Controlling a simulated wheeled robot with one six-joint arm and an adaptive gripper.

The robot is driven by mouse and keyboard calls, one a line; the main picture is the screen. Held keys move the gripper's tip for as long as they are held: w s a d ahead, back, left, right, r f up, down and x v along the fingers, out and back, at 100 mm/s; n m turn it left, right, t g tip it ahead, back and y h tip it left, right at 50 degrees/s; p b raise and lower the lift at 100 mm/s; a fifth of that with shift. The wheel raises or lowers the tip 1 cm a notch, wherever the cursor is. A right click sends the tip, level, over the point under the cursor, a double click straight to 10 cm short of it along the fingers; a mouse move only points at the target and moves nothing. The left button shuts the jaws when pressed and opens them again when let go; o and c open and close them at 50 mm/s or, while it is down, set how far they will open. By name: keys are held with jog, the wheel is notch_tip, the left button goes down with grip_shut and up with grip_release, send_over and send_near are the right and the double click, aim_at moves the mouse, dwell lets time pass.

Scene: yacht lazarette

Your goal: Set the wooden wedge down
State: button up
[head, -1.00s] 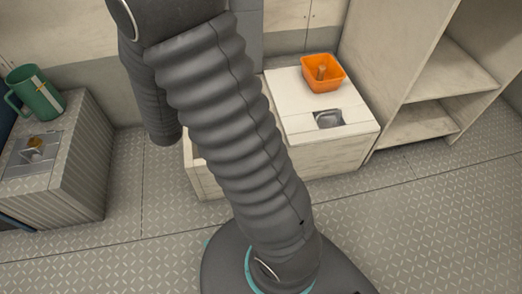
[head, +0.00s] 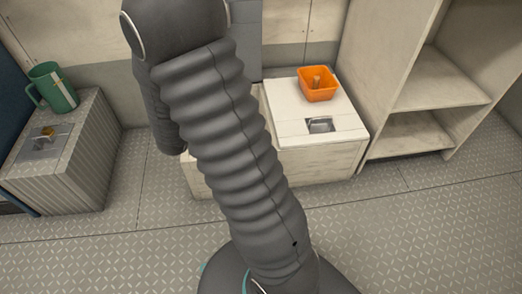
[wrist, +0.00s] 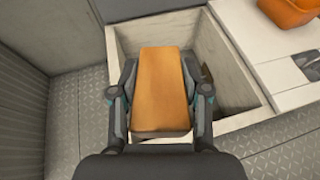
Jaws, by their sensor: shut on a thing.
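The wooden wedge (wrist: 162,92) is an orange-brown tapered block in the middle of the wrist view. My gripper (wrist: 160,80) is shut on it, with one finger against each side. The wedge is held over an open pale wooden locker (wrist: 232,65), whose walls show behind and to the right of it. I cannot tell how high the wedge is above the locker floor. In the head view my arm hides the gripper and the wedge, and only part of the locker's front (head: 199,183) shows.
Right of the opening is a white top (head: 287,126) with a recessed metal latch (head: 320,125) and an orange bin (head: 318,92) holding a peg-like thing. An open shelf unit (head: 430,90) stands farther right. At left, a ribbed grey box (head: 75,170) carries a green mug (head: 55,88).

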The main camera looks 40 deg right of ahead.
jog(key=s+d+f+m+g+h, duration=0.35)
jog(key=s+d+m+g, duration=0.55)
jog(key=s+d, duration=0.45)
jog(key=s+d+f+m+g+y+b, duration=0.1)
jog(key=s+d+m+g, duration=0.15)
jog(key=s+g, duration=0.2)
jog(key=s+d+f+m+g+y, duration=0.1)
jog(key=s+d+m+g, duration=0.1)
jog(key=s+m+g, duration=0.3)
jog(key=shift+n+t+h, duration=0.25)
jog(key=shift+n+t, duration=0.4)
jog(key=shift+t, duration=0.3)
jog(key=w+a+f, duration=0.1)
jog(key=w+f, duration=0.1)
jog(key=w, duration=0.1)
jog(key=w+a+f+b, duration=0.1)
jog(key=w+f, duration=0.1)
jog(key=w, duration=0.1)
jog(key=w+a+f, duration=0.2)
jog(key=w, duration=0.1)
jog(key=shift+w+f, duration=0.15)
jog(key=shift+w, duration=0.1)
jog(key=shift+f+b, duration=0.6)
jog(key=shift+f, duration=1.45)
jog(key=shift+f, duration=0.2)
jog(key=o, duration=1.2)
jog(key=shift+r, duration=0.15)
